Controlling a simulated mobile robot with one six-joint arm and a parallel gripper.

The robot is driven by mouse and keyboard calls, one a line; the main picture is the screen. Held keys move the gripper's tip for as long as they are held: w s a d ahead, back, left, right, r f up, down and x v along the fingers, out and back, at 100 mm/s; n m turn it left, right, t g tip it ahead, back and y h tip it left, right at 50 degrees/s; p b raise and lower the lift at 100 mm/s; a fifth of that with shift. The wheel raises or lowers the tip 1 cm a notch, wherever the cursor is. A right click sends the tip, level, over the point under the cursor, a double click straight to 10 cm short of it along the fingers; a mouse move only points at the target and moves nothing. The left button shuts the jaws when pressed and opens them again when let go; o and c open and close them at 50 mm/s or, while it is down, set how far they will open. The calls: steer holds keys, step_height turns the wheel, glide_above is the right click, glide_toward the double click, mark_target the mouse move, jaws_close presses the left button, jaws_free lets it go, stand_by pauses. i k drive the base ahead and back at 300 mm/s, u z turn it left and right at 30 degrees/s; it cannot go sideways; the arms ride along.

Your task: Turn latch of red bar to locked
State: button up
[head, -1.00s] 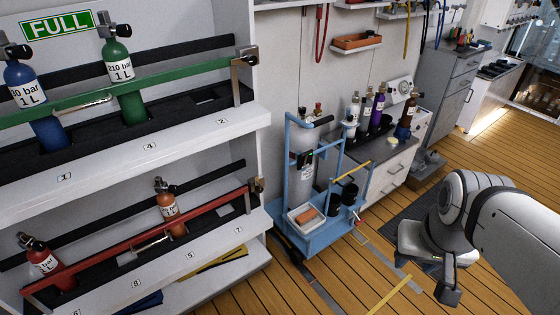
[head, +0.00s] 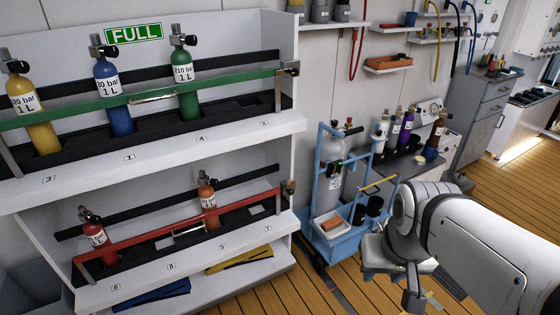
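The red bar (head: 165,231) runs across the front of the lower shelf, with a grip handle (head: 188,229) near its middle. Its latch (head: 288,188) is a small brownish piece at the bar's right end on the shelf's side post; its exact turn is too small to tell. A red bottle (head: 94,236) and an orange bottle (head: 208,203) stand behind the bar. My gripper (head: 413,300) hangs at the lower right, well to the right of the latch and apart from it. Its fingers are too small and edge-on to read.
A green bar (head: 80,106) with its latch (head: 289,69) crosses the upper shelf before yellow, blue and green bottles. A blue cart (head: 335,245) with a grey cylinder stands between the shelf and my arm. Folded blue and yellow cloths lie on the bottom shelf.

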mark_target(289, 191)
steer(key=u, duration=0.95)
steer(key=i, duration=1.5)
